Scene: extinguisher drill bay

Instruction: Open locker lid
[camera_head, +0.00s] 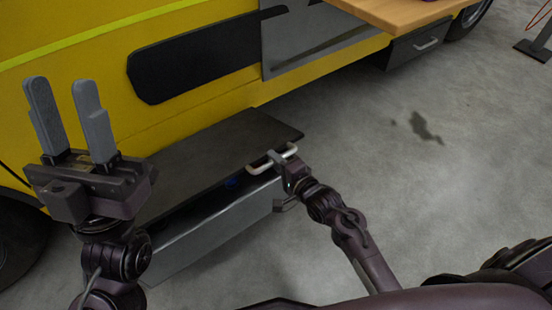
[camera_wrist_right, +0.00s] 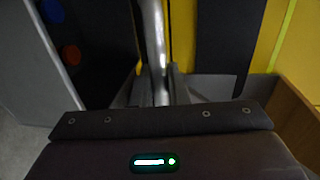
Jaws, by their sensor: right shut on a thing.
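The locker (camera_head: 210,225) is a long grey metal box low against the yellow vehicle. Its dark lid (camera_head: 205,160) is tilted up a little, with a dark gap along the front edge. A bit of blue shows in that gap. The pale bar handle (camera_head: 258,169) is at the lid's right front. My right gripper (camera_head: 276,159) is shut on this handle. In the right wrist view the handle (camera_wrist_right: 152,30) runs between the fingers, with blue and orange round things at the left. My left gripper (camera_head: 70,115) is raised at the left, fingers apart and empty.
The yellow vehicle side (camera_head: 80,60) rises behind the locker, with a wooden shelf (camera_head: 400,10) sticking out at top right. A grey drawer (camera_head: 420,42) hangs below it.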

